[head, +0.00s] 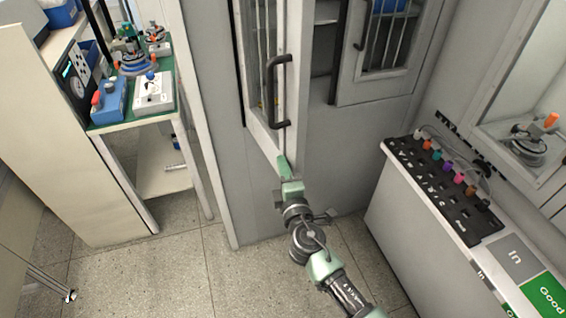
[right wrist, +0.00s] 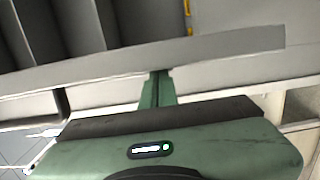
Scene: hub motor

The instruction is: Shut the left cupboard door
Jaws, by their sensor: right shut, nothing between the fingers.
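The left cupboard door (head: 294,60) is grey with a barred window and a black bar handle (head: 276,90). It stands ajar, swung out from the grey cupboard, and a dark gap with a shelf shows to its right. My right gripper (head: 284,166) is shut and empty, with its green fingertips at the door's lower edge, below the handle. In the right wrist view the green fingers (right wrist: 158,90) reach up to a long grey panel edge (right wrist: 150,58); I cannot tell whether they touch it. My left gripper is not in view.
The right cupboard door (head: 385,80) has a barred window and black handle. A white bench with a black rack (head: 440,182) of coloured-topped tools stands at right. A green-topped workbench (head: 128,117) with devices stands at left. Tiled floor (head: 150,270) is open at lower left.

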